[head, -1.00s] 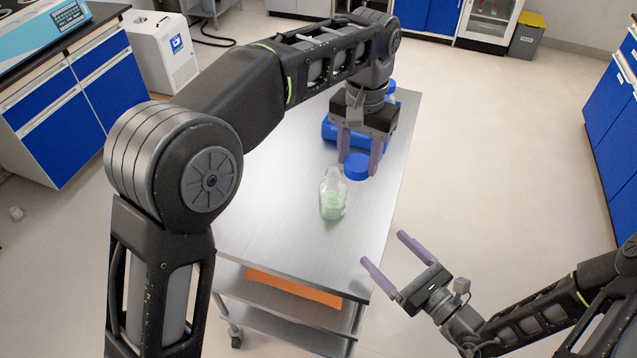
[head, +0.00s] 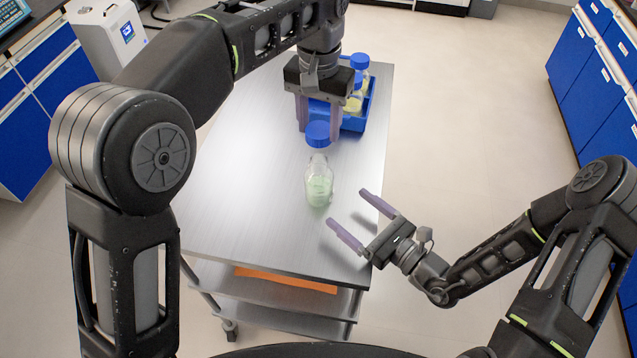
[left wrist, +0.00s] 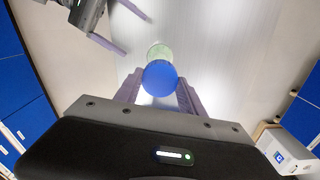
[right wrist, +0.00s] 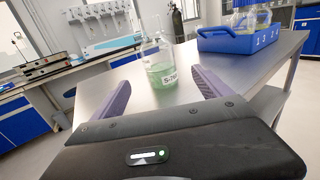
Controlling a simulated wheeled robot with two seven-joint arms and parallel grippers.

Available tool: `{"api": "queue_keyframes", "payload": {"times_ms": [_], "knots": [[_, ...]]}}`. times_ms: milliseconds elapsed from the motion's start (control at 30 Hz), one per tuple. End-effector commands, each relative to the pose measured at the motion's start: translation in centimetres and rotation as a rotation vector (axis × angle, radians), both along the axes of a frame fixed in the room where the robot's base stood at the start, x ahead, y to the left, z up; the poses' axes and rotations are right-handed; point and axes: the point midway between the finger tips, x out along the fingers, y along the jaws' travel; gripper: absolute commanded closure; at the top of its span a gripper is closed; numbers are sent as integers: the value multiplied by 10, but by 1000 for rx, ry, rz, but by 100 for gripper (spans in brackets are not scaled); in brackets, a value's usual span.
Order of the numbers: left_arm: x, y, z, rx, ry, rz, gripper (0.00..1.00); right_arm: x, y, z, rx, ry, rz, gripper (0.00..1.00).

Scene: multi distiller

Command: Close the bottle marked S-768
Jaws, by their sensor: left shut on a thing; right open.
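The bottle (head: 319,186) is clear glass with pale green liquid and stands upright and uncapped on the steel table. Its label, partly legible as S-76, shows in the right wrist view (right wrist: 169,78). A blue cap (head: 318,134) is held in my left gripper (head: 319,129), which points down just behind the bottle. In the left wrist view the cap (left wrist: 160,77) sits between the fingers and partly hides the bottle (left wrist: 160,51). My right gripper (head: 347,207) is open and empty, right of the bottle, with its fingers pointing towards it. The bottle is not between its fingertips.
A blue numbered rack (head: 354,122) with capped bottles (head: 360,66) stands at the far right of the steel table (head: 235,190), behind my left gripper. The table's left part is clear. Its right edge is close to the rack and my right gripper.

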Motion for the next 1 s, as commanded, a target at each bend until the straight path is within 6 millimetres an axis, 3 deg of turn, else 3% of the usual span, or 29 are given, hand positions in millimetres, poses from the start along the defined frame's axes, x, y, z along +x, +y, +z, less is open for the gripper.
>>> {"api": "queue_keyframes", "payload": {"times_ms": [500, 700, 1000], "knots": [[0, 0, 0, 0, 0, 0, 90, 59, 61, 0, 1, -1, 3, 12], [0, 0, 0, 0, 0, 0, 90, 71, 72, 0, 0, 1, 1, 12], [0, 0, 0, 0, 0, 0, 90, 72, 74, 0, 1, 2, 1, 12]]}}
